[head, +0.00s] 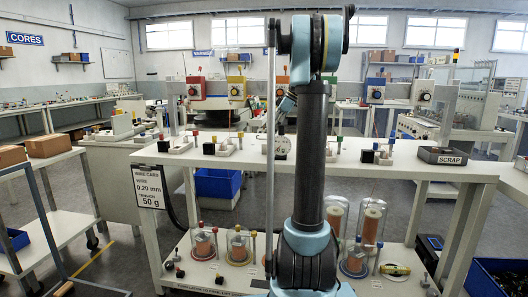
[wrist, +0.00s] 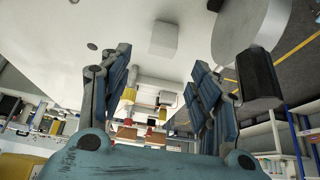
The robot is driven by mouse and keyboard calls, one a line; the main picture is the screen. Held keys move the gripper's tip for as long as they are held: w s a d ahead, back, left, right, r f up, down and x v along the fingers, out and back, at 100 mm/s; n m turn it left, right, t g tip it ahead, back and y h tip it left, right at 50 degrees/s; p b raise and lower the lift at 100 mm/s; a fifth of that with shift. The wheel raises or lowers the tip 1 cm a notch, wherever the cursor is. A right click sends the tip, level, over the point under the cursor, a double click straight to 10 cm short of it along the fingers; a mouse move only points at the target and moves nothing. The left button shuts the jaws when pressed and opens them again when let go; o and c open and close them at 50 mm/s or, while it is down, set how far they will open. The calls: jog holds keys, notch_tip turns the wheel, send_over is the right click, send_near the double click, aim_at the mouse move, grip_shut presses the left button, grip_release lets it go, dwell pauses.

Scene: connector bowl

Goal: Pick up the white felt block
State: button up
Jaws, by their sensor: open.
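In the wrist view, a small pale block (wrist: 164,38), which looks like the white felt block, sits on a broad white surface (wrist: 215,8). It lies beyond my fingertips, near the middle between them, and is not touched. My gripper (wrist: 162,64) is open and empty, with one blue-grey finger on each side of the view. In the head view my arm stands in front of the bench; my gripper is not clear there, and I cannot single out the felt block.
A pale round part with a black knob (wrist: 260,75) is close to my right finger in the wrist view. The white bench (head: 440,168) carries several small fixtures and a scrap tray (head: 443,156). Glass-covered spools (head: 373,222) stand on its lower shelf.

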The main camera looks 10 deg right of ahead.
aim_at(265, 143)
jog(key=shift+d+x, duration=0.1)
jog(key=shift+x, duration=1.7)
jog(key=shift+d+x, duration=0.15)
jog(key=shift+x, duration=1.65)
jog(key=shift+s+f, duration=0.1)
jog(key=shift+f, duration=0.05)
jog(key=shift+c, duration=0.6)
jog(key=c, duration=0.8)
